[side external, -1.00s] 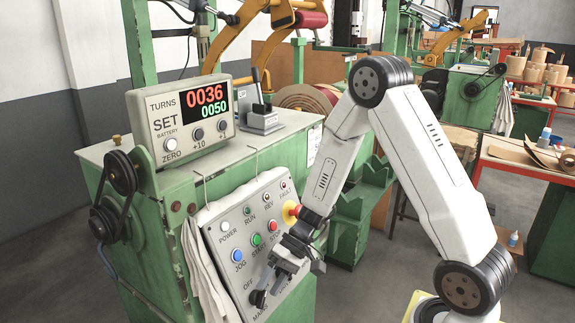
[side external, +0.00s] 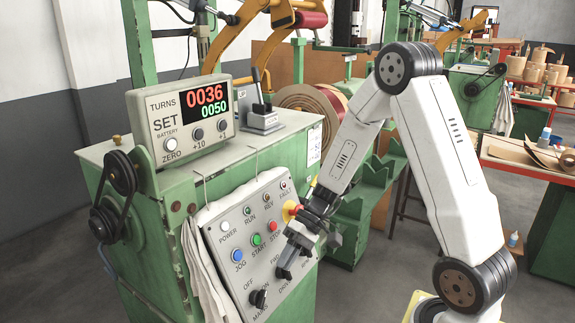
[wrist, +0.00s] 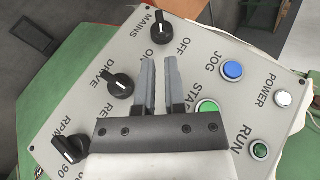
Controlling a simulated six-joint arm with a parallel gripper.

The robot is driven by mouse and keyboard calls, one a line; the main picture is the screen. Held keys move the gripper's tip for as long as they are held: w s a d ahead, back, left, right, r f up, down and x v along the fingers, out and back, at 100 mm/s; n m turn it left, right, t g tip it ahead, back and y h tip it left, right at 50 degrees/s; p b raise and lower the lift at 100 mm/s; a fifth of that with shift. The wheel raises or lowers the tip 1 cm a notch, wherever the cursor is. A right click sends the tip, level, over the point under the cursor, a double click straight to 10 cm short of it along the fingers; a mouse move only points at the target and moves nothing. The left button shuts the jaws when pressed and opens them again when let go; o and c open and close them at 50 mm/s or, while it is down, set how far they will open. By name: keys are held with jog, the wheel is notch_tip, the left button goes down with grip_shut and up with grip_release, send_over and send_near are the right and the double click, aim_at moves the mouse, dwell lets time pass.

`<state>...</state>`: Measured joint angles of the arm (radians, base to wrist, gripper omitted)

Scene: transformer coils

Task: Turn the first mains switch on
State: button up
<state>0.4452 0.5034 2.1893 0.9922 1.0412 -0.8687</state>
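The mains switch is a black rotary knob (side external: 259,298) at the lower left of the grey sloping panel, marked MAINS with OFF beside it. The mains knob (wrist: 157,30) also shows at the top of the wrist view. I cannot tell for sure which way it points. My gripper (side external: 281,273) is over the lower panel, right of and above the mains knob, by the drive knob. In the wrist view my gripper (wrist: 159,62) has its fingers apart with nothing between them. The mains knob is beyond the fingertips and clear of them.
The drive knob (wrist: 120,85) and the RPM knob (wrist: 70,150) are left of my fingers. The blue jog button (wrist: 232,71) and green start button (wrist: 206,105) are right. A red-yellow stop button (side external: 291,211) stands close to my wrist. Cloth hangs at the panel's left.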

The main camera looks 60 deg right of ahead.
jog(key=shift+s+a+r+g, duration=0.1)
jog(key=shift+a+g, duration=0.4)
grip_shut()
jog(key=w+a+r+n+t+h, duration=0.1)
jog(key=a+r+n+h, duration=0.3)
jog(key=a+r+h, duration=0.5)
jog(key=w+a+h, duration=0.1)
jog(key=a+h, duration=0.2)
jog(key=shift+r, duration=0.3)
jog(key=shift+w+f, duration=0.1)
jog(key=shift+f, duration=0.05)
send_over(257, 292)
jog(key=a, duration=0.4)
jog(key=x, duration=0.3)
jog(key=a+x, duration=0.1)
jog(key=x, duration=0.2)
jog(key=s+x, duration=0.1)
jog(key=x, duration=0.2)
jog(key=shift+a+f, duration=0.2)
jog(key=shift+f, duration=0.15)
jog(key=shift+s+d+f, duration=0.25)
jog(key=shift+d+f, duration=0.4)
jog(key=shift+f, duration=0.1)
jog(key=shift+s+d+f, duration=0.25)
jog(key=shift+d+f, duration=0.4)
